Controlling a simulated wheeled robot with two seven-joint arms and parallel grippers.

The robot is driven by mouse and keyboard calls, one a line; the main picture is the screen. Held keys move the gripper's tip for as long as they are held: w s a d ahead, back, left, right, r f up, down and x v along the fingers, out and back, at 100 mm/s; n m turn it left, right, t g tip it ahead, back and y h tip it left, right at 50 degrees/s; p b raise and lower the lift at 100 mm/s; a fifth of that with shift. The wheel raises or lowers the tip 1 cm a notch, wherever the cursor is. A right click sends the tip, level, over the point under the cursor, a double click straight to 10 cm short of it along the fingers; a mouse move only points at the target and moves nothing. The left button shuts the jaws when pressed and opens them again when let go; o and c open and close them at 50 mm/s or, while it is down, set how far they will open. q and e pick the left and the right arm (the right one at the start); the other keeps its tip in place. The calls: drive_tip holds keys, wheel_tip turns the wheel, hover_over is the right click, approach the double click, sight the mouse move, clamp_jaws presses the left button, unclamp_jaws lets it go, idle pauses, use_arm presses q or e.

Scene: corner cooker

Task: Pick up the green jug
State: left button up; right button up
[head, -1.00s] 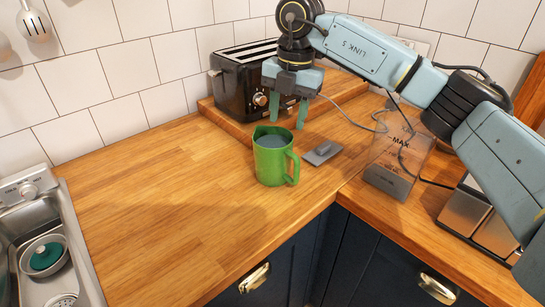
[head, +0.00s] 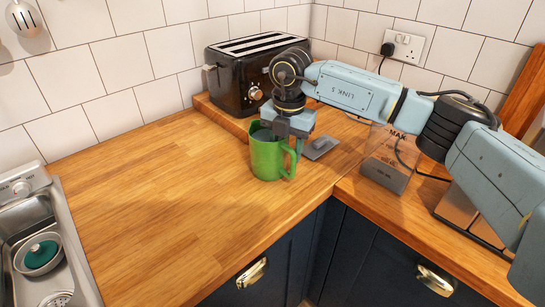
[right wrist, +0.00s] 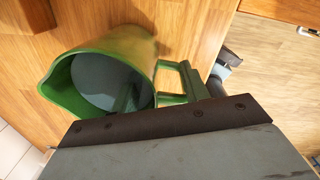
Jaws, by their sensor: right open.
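The green jug (head: 267,158) stands upright on the wooden worktop, with its handle toward the right. My right gripper (head: 284,137) is open and points down at the jug's rim on the handle side. In the right wrist view the jug (right wrist: 150,48) shows its open mouth and grey inside. One finger of my right gripper (right wrist: 160,92) reaches into the mouth, and the other appears outside the wall by the handle. Whether either finger touches the jug I cannot tell. The fingers are mostly hidden in the head view. My left gripper is not in view.
A black toaster (head: 246,82) stands on a wooden board behind the jug. A small grey flat object (head: 321,149) lies right of it. A clear container (head: 385,172) stands farther right. The sink (head: 62,250) is at the left, with bare worktop (head: 160,180) between.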

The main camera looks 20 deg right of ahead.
drive_tip(key=shift+f, duration=0.8)
clamp_jaws()
drive_tip(key=shift+r, duration=0.15)
wheel_tip(320, 180, up, 10)
drive_tip(key=shift+p, duration=0.3)
idle(0.6)
idle(1.0)
